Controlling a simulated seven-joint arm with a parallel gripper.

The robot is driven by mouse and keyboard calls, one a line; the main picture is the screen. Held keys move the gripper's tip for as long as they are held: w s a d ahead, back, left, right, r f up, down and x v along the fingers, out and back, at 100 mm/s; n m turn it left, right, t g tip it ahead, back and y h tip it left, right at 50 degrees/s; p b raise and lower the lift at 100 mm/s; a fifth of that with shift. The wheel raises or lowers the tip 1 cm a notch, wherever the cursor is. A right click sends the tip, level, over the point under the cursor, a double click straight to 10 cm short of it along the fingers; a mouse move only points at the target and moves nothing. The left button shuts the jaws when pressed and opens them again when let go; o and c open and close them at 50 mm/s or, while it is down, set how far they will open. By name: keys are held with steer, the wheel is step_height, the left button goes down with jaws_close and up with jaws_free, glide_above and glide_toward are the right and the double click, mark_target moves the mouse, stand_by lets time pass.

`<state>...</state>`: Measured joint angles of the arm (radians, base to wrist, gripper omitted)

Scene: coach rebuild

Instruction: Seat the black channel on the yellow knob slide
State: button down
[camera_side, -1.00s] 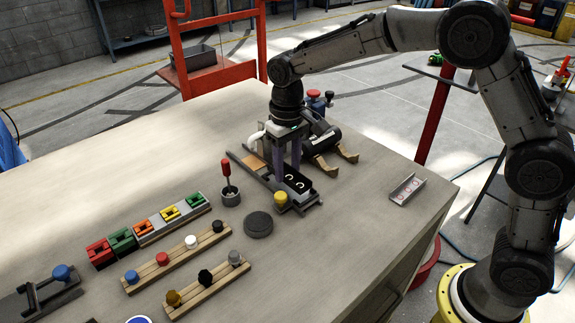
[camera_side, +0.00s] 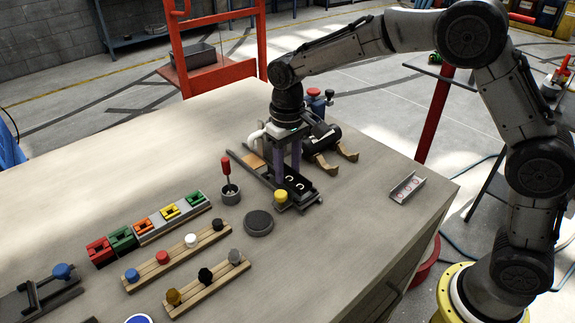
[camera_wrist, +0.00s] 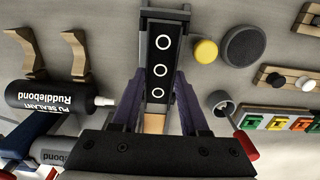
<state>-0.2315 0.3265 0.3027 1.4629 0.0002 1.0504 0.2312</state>
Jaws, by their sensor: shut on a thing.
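The black channel (camera_side: 298,185), with white rings on its inner floor, is between the purple fingers of my gripper (camera_side: 288,168). The wrist view shows the channel (camera_wrist: 161,50) lengthwise between the fingers (camera_wrist: 162,82), which are shut on it. The yellow knob slide (camera_side: 312,202) lies under the channel, and its yellow knob (camera_side: 281,196) stands beside the channel's near end. The knob (camera_wrist: 206,51) is right of the channel in the wrist view. The channel is in line with the slide and low over it or on it; I cannot tell whether it is fully down. The channel hides much of the slide.
A grey round disc (camera_side: 259,222) and a cup with a red-handled tool (camera_side: 230,193) stand left of the slide. A black sealant bottle (camera_wrist: 55,94) and wooden cradles (camera_side: 335,160) are on the other side. A metal tray (camera_side: 407,187) lies right, with bare table between.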

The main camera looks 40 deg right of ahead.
mark_target(288, 178)
steer(key=shift+f, duration=0.6)
stand_by(1.6)
jaws_free()
stand_by(0.6)
steer(key=shift+r, duration=3)
